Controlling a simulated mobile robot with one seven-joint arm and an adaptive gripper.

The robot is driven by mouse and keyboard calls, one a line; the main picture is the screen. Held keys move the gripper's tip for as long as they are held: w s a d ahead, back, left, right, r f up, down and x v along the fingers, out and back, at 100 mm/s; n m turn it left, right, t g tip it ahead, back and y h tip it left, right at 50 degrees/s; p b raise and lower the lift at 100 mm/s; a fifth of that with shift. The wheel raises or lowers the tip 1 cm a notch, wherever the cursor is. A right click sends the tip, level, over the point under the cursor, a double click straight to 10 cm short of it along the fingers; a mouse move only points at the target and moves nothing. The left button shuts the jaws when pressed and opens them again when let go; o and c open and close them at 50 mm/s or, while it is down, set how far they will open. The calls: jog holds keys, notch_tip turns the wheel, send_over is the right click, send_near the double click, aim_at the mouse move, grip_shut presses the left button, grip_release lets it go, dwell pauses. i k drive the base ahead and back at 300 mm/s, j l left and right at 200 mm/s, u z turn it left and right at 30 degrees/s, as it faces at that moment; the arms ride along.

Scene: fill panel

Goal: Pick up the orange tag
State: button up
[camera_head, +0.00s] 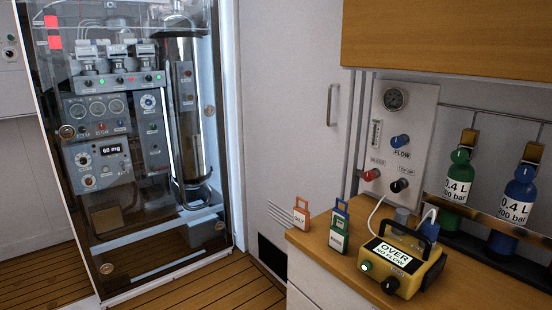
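The orange tag (300,215) stands upright near the left edge of the wooden counter (460,290). It has a loop-shaped top and a pale label with small dark text. A green tag (338,236) stands to its right and a little nearer. A blue-topped tag (341,207) shows just behind the green one and is partly hidden by it. My gripper is not in view.
A yellow device (402,262) reading "OVER NO FLOW" stands right of the tags. A green bottle (456,185) and a blue bottle (513,205) hang behind it. A valve panel (398,135) is on the wall; a wooden cabinet (450,38) overhangs the counter.

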aim_at(301, 216)
jog(key=i+j+z, duration=0.1)
jog(key=j+z, duration=0.65)
jog(key=j, duration=0.2)
jog(key=i, duration=0.05)
